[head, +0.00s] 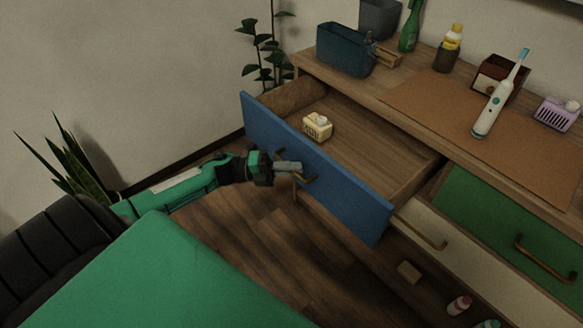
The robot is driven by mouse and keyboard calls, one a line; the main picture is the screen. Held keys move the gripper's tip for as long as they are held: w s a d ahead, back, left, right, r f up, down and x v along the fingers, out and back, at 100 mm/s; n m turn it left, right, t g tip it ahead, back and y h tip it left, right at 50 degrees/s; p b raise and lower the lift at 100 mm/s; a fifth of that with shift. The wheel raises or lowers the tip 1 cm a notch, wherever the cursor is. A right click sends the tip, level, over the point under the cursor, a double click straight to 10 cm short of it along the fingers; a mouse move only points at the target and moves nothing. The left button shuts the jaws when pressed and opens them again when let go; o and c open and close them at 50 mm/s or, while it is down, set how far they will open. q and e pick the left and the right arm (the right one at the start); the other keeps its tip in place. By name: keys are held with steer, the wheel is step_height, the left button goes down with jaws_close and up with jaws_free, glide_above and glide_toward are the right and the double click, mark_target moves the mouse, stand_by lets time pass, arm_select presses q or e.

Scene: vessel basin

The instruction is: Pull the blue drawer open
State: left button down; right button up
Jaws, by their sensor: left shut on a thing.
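The blue drawer (345,194) stands well out from the wooden cabinet, so its inside shows. A small cream box-like item (318,127) lies inside it, towards the left. My left gripper (295,172) is at the drawer's front, shut on its brass handle (308,179). The fingers hide part of the handle. My right gripper is not in view.
A white drawer (421,232) and a green drawer (507,222) sit to the right. The cabinet top (420,98) holds a dark blue bin (345,50), an electric toothbrush (497,103), bottles and small baskets. A small block (409,272) and bottles lie low at the right. Plants stand by the wall.

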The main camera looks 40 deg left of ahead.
arm_select(q)
steer(key=c, duration=1.5)
jaws_free()
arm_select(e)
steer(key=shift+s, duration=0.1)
arm_select(q)
steer(key=v, duration=1.4)
steer(key=shift+b, duration=0.4)
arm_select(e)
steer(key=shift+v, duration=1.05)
arm_select(q)
steer(key=shift+w, duration=0.15)
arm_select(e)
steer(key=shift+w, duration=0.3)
